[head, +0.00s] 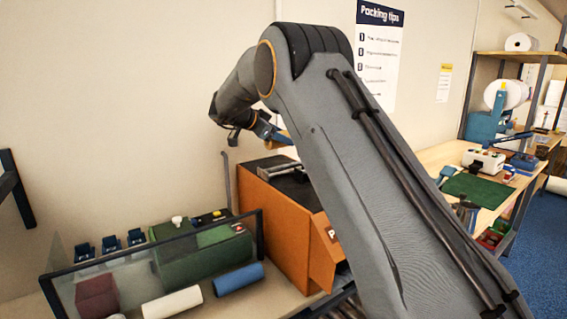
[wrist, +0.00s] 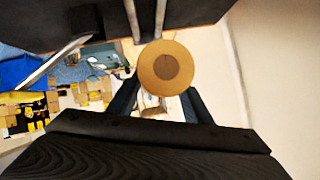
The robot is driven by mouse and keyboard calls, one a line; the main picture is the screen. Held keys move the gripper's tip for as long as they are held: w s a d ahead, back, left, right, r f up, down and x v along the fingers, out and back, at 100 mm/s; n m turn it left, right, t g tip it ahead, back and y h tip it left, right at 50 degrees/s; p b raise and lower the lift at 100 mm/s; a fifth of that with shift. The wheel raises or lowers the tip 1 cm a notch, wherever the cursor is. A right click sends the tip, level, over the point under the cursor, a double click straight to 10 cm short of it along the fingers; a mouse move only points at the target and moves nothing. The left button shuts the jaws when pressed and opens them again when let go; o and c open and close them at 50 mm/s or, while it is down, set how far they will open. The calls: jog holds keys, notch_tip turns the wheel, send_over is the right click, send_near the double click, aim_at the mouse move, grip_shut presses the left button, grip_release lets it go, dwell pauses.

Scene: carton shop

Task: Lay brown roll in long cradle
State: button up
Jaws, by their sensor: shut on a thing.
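The brown roll (wrist: 165,67) shows end-on in the wrist view, a round tan disc with a darker centre. My gripper (wrist: 158,104) is shut on it, one dark finger on each side. In the head view my gripper (head: 272,133) is high near the wall, above the orange box, and a bit of the brown roll (head: 281,138) shows beside it. My arm hides much of the bench there. I cannot make out for certain which thing is the long cradle. Two pale rails (wrist: 131,18) run beyond the roll in the wrist view.
A large orange machine (head: 282,207) with a dark top stands below my gripper. To its left are a green box (head: 200,255), small blue holders (head: 110,243), a clear dark-framed panel (head: 130,277), a blue roll (head: 238,278) and a white roll (head: 172,303). A workbench (head: 435,158) extends right.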

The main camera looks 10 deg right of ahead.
jog(key=shift+f+p, duration=1.15)
jog(key=shift+f, duration=2.45)
jog(key=shift+f, duration=0.55)
jog(key=o, duration=1.2)
jog(key=shift+r, duration=0.2)
jog(key=b+v, duration=0.3)
jog(key=v, duration=0.9)
jog(key=shift+r+b, duration=0.3)
jog(key=shift+r, duration=0.1)
